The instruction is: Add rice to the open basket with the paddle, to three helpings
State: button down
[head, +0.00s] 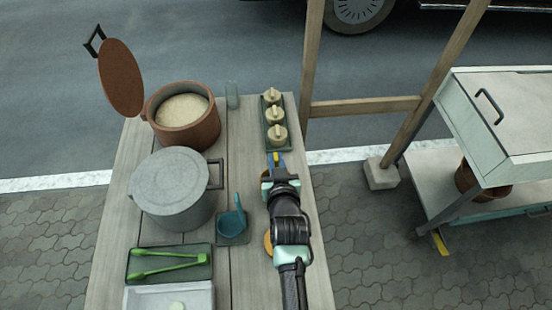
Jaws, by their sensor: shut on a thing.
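My gripper (278,174) is at the right of the table, just in front of the tray of lidded pots, seen from above.
A grey lidded pot (172,184) stands in front of the rice pot. A blue ladle (233,221) rests on a dark mat. Green tongs (168,263) lie on a tray. Three small tan lidded pots (275,116) and a clear cup (232,95) stand at the back. A wooden post (311,60) rises behind.

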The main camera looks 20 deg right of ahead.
jog(key=shift+f+b, duration=0.45)
jog(key=shift+f, duration=0.05)
dwell(0.8)
jog(key=shift+r, duration=0.15)
dwell(0.4)
notch_tip(320, 180, up, 13)
jog(key=p, duration=1.1)
dwell(1.6)
